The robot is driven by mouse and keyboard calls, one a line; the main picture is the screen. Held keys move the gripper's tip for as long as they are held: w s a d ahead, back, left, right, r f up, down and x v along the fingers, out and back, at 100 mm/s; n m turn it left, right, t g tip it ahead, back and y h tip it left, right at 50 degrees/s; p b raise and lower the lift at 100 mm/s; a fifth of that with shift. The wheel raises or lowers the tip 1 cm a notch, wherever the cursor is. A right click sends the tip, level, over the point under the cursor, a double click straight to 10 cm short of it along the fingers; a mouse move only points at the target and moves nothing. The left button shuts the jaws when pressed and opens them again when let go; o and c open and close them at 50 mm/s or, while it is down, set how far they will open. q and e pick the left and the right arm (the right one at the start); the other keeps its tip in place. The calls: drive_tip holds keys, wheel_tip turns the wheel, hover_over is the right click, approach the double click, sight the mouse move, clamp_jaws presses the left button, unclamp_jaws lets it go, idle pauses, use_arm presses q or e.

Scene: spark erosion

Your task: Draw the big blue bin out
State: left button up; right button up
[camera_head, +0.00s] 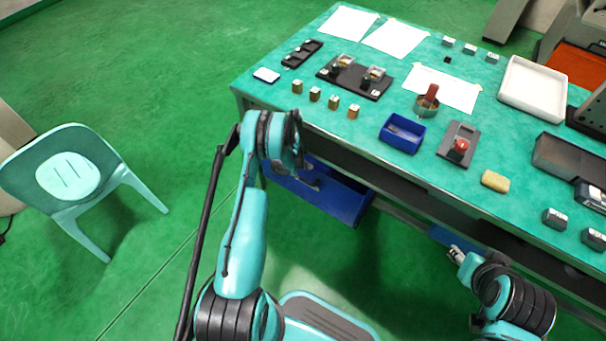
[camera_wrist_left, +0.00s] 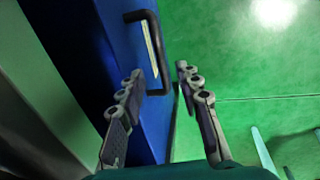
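The big blue bin (camera_head: 345,205) sits under the table at its left end, with part of its open inside showing past the table's front edge. In the left wrist view its blue front (camera_wrist_left: 108,60) carries a black bar handle (camera_wrist_left: 157,40) with a pale label beside it. My left gripper (camera_head: 308,178) is at the bin, partly hidden by its own arm. In the left wrist view the left gripper (camera_wrist_left: 160,72) is open, with its fingertips either side of the handle's lower part; contact cannot be told. My right gripper (camera_head: 456,253) is near the table's front, its fingers too small to judge.
The green-topped table (camera_head: 260,95) holds a small blue bin (camera_head: 402,133), a white tray (camera_head: 533,88), a sponge (camera_head: 495,181) and several small blocks. A teal chair (camera_head: 70,175) stands at left. The green floor between chair and table is clear.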

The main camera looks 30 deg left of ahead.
sight(301, 178)
use_arm(q)
drive_tip(key=f+b, duration=0.1)
drive_tip(key=f, duration=0.1)
drive_tip(key=w+f, duration=0.1)
drive_tip(key=f, duration=0.1)
drive_tip(key=f+b, duration=0.1)
drive_tip(key=f, duration=0.2)
drive_tip(key=shift+w+b, duration=0.15)
drive_tip(key=shift+b, duration=0.15)
clamp_jaws()
